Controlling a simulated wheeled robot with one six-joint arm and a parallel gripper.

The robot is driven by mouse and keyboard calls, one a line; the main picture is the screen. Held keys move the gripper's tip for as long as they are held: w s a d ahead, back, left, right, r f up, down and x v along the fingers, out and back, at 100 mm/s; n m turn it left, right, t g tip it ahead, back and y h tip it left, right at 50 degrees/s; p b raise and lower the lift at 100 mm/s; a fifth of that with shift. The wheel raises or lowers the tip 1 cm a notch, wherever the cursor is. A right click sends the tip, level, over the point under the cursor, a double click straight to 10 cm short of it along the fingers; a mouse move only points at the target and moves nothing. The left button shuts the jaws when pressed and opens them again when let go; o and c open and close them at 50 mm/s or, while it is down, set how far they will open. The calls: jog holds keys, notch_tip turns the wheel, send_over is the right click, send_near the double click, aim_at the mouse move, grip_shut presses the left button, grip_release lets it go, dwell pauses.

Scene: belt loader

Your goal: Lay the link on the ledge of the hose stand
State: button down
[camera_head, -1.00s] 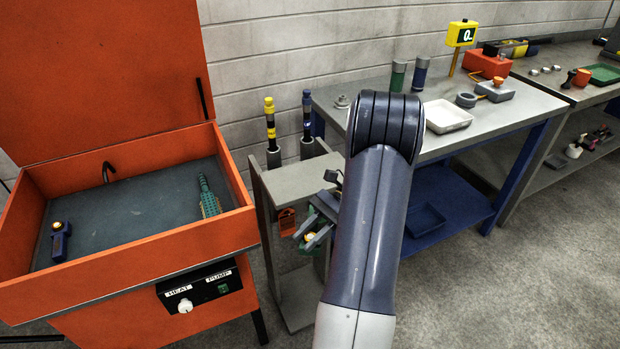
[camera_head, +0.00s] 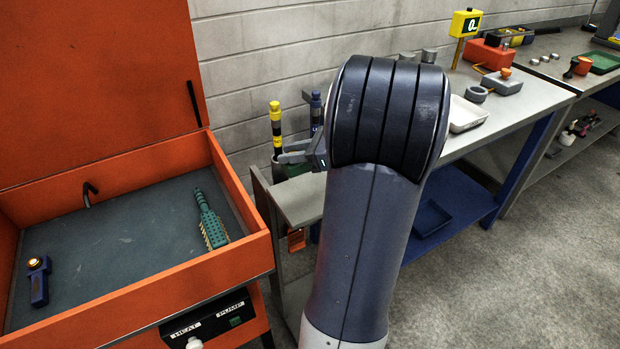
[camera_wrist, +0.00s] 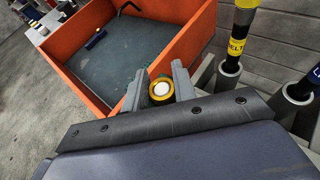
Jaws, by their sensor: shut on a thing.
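My gripper (camera_head: 290,152) is raised over the back of the grey hose stand (camera_head: 303,197), beside the yellow-topped wand. In the wrist view my gripper (camera_wrist: 160,84) is shut on the link (camera_wrist: 161,91), which shows as a yellow ring with a pale round centre between the fingers. The rest of the link is mostly hidden by the jaws. The stand's flat grey ledge shows below my gripper in the head view; my arm covers its right part. The link appears held above the ledge, apart from it.
A yellow-and-black wand (camera_head: 276,125) and a blue-topped wand (camera_head: 315,108) stand upright in holders at the stand's back. An orange wash basin (camera_head: 225,155) with a green brush (camera_head: 211,222) lies left. A workbench (camera_head: 500,108) stands right. An orange tag (camera_head: 296,239) hangs on the stand.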

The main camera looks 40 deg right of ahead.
jog(key=shift+w+f, duration=0.2)
notch_tip(320, 180, down, 9)
jog(key=shift+f+b, duration=0.2)
jog(key=shift+b, duration=0.4)
jog(key=c, duration=1.1)
grip_release()
jog(key=shift+f, duration=0.1)
jog(key=shift+c, duration=0.2)
jog(key=v, duration=1.2)
